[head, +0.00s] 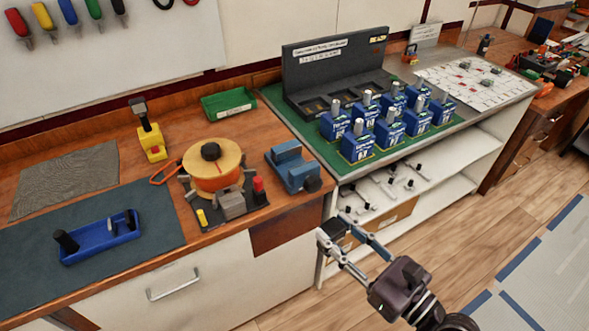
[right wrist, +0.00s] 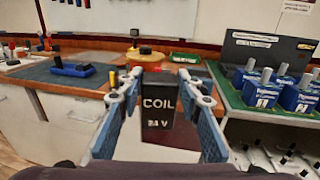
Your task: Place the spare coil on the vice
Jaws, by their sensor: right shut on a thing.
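The spare coil (right wrist: 158,108) is a black block marked "COIL 24 V" in the right wrist view. My right gripper (head: 335,231) is shut on it, one finger on each side, in front of the bench edge. The coil is a small dark shape at the fingertips in the head view. The blue vice (head: 292,168) sits on the wooden bench near its right end, left of and beyond the gripper; the coil is apart from it. I cannot make out the vice in the right wrist view. My left gripper is not in view.
A winding stand with an orange spool (head: 212,168) is left of the vice. A green tray (head: 229,104) lies behind. Several blue breakers (head: 358,143) stand on the green mat at right. A blue tray (head: 98,238) and yellow-based tool (head: 152,143) are farther left.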

